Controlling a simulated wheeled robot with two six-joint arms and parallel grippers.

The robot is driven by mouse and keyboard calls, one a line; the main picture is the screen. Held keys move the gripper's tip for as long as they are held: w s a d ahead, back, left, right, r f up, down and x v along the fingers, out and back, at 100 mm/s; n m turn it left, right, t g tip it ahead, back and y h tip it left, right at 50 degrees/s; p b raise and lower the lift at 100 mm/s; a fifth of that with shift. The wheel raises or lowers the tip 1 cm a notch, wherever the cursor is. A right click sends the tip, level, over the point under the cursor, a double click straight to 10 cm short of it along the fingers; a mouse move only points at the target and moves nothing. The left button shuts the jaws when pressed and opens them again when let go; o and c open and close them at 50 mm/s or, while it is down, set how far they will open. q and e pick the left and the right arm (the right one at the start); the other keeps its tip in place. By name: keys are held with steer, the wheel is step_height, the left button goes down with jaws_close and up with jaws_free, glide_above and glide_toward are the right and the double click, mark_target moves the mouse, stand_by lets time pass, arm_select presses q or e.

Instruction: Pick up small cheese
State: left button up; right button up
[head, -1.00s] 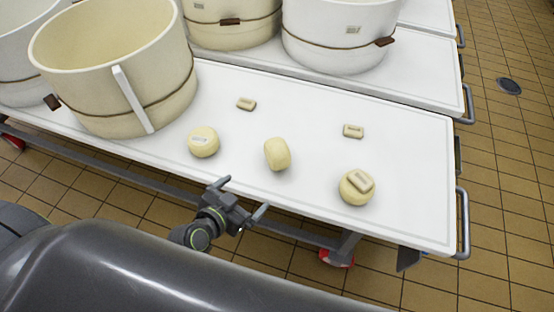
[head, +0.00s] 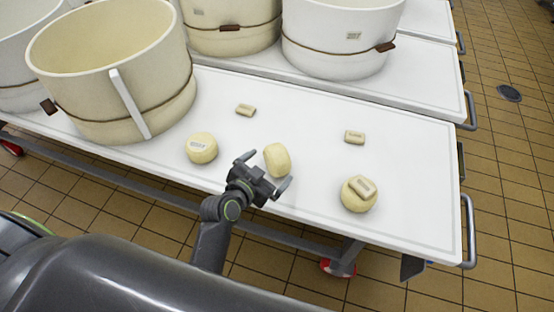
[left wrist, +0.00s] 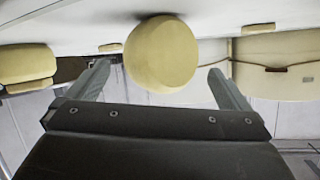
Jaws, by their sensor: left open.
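Several pale yellow cheeses lie on a white table. A round middle cheese (head: 278,161) lies nearest my left gripper (head: 262,173), which is open and empty just in front of it. In the left wrist view the same cheese (left wrist: 160,54) shows centred between the two spread fingers (left wrist: 158,76), with a gap on each side. A left round cheese (head: 204,152) bears a pale mark on top. A right round cheese (head: 353,203) has a small block (head: 363,186) on top. Two more small blocks lie flat, one behind (head: 245,109) and one at right (head: 354,137). My right gripper is not seen.
A large cream vat (head: 110,75) stands on the table at the left. Further vats, one cream (head: 228,30) and one white (head: 335,45), stand behind. The white table (head: 410,170) is clear around the cheeses, with a metal handle (head: 468,230) at its right end.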

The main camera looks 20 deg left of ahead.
arm_select(q)
steer(key=shift+w+f, duration=0.25)
steer(key=shift+w, duration=0.25)
steer(key=x, duration=0.4)
steer(key=shift+w+a+f+b, duration=0.1)
steer(key=shift+w+f+b, duration=0.1)
steer(key=shift+b, duration=0.2)
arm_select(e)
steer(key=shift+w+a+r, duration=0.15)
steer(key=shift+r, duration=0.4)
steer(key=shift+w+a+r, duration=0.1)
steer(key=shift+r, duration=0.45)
arm_select(q)
steer(key=shift+r, duration=0.1)
steer(key=c, duration=1)
steer(key=shift+r, duration=0.4)
step_height(320, 180, up, 9)
steer(key=p, duration=0.3)
steer(key=shift+r, duration=0.15)
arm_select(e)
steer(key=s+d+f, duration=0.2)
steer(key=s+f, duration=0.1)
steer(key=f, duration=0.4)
